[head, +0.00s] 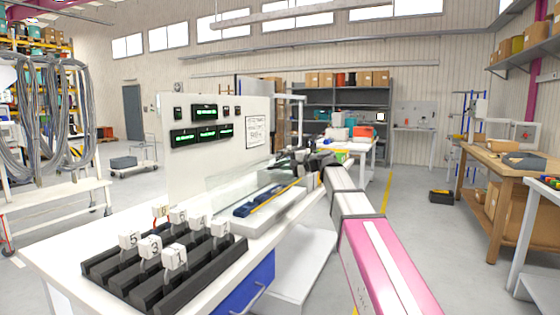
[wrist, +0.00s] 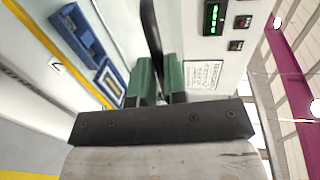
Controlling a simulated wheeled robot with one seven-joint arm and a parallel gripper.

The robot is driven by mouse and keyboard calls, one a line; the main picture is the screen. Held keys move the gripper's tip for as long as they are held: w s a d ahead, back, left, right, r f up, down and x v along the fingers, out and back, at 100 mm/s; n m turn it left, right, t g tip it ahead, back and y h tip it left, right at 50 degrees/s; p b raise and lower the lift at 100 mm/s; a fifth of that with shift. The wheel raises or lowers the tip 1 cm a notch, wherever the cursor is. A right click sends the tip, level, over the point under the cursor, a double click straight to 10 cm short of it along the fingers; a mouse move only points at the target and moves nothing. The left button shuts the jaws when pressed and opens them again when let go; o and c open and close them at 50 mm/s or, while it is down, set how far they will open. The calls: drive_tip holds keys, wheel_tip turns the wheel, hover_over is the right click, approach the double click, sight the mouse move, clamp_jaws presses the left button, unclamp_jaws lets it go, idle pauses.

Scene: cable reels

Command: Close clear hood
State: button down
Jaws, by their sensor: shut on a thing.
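The clear hood (head: 228,172) is a see-through cover at the white test fixture (head: 275,211) on the bench in the head view. Its edges are faint, and I cannot tell its exact angle. A blue part (head: 258,201) lies in the fixture; blue parts also show at the upper left of the wrist view (wrist: 82,32). My gripper (head: 308,160) is at the far right end of the fixture, small and partly hidden by my arm. In the wrist view its green fingers (wrist: 159,82) are shut on a dark bar (wrist: 151,32). Where the bar joins the hood is not clear.
A white panel with green displays (head: 204,112) stands behind the fixture. A black rack (head: 165,262) with numbered white blocks sits at the bench's front left. My arm comes in from the lower right. Open floor lies right of the bench, before a wooden workbench (head: 508,163).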

drive_tip(key=shift+s+d+f, duration=0.1)
drive_tip(key=shift+d+f, duration=0.1)
drive_tip(key=shift+f, duration=0.2)
drive_tip(key=c, duration=1.2)
unclamp_jaws()
drive_tip(key=shift+o, duration=0.2)
drive_tip(key=v, duration=1)
drive_tip(key=shift+d+r, duration=0.15)
drive_tip(key=shift+d, duration=0.2)
